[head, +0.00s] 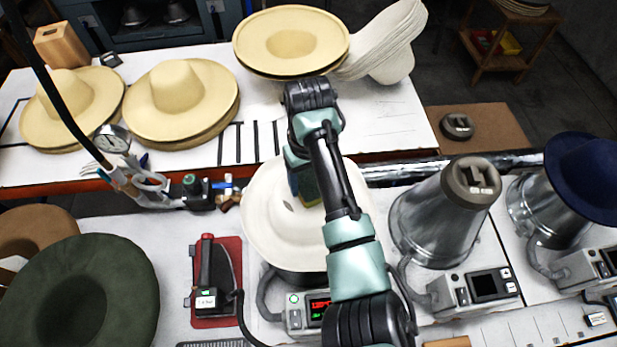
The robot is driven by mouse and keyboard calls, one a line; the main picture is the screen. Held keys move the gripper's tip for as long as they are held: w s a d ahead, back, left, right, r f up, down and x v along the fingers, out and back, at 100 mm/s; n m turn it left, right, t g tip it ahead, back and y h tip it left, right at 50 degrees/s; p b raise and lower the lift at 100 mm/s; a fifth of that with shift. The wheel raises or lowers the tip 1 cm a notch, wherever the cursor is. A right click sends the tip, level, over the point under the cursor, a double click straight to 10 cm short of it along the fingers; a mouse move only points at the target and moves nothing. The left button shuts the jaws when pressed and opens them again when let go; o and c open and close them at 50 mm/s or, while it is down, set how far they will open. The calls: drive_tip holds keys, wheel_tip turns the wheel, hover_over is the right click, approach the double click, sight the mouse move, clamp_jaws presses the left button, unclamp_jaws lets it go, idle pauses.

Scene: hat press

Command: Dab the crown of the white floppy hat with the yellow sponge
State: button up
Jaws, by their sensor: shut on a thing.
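The white floppy hat (265,232) sits on a press in the middle of the bench, its wide brim spread out. My arm crosses over its right side and hides part of the crown. My gripper (306,190) is over the hat's crown, pointing down and mostly covered by my own arm. It is shut on the yellow sponge (311,192), of which only a small yellowish edge shows beside the arm. I cannot tell whether the sponge touches the hat.
An iron on a red mat (229,262) lies left of the hat. A bare metal cone (440,222) and a navy hat (585,178) stand to the right. A dark green hat (120,285) is at lower left. Tan hats (180,97) fill the back table.

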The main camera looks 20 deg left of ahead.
drive_tip(key=shift+f, duration=0.5)
drive_tip(key=shift+s+f, duration=0.1)
idle(1.5)
wheel_tip(320, 180, up, 5)
drive_tip(key=p, duration=0.4)
drive_tip(key=shift+r, duration=1.1)
drive_tip(key=shift+f, duration=0.2)
drive_tip(key=shift+f+b, duration=1.55)
drive_tip(key=shift+f, duration=1.25)
drive_tip(key=shift+f+b, duration=0.3)
drive_tip(key=shift+f, duration=0.2)
